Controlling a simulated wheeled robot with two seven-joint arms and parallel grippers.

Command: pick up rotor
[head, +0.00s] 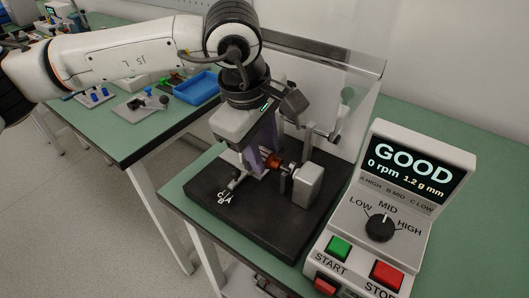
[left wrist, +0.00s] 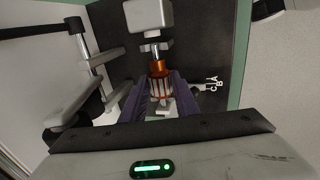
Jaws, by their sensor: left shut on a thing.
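The rotor (left wrist: 160,88), with orange-copper windings and a light striped core, lies between the two purple fingers of my left gripper (left wrist: 160,98) in the left wrist view. The fingers are shut on it. In the head view my left gripper (head: 262,160) reaches down over the black test stand (head: 285,225), and an orange part of the rotor (head: 273,161) shows beside the fingers. The rotor's shaft points toward the grey motor block (head: 307,186). I cannot tell whether the rotor still touches its supports. My right gripper is not in view.
A console (head: 385,215) at the right reads GOOD, 0 rpm, 1.2 g mm, with a knob and START and STOP buttons. A clear guard (head: 330,55) stands behind the stand. A blue tray (head: 197,88) and small parts sit on the left bench. A gap separates the benches.

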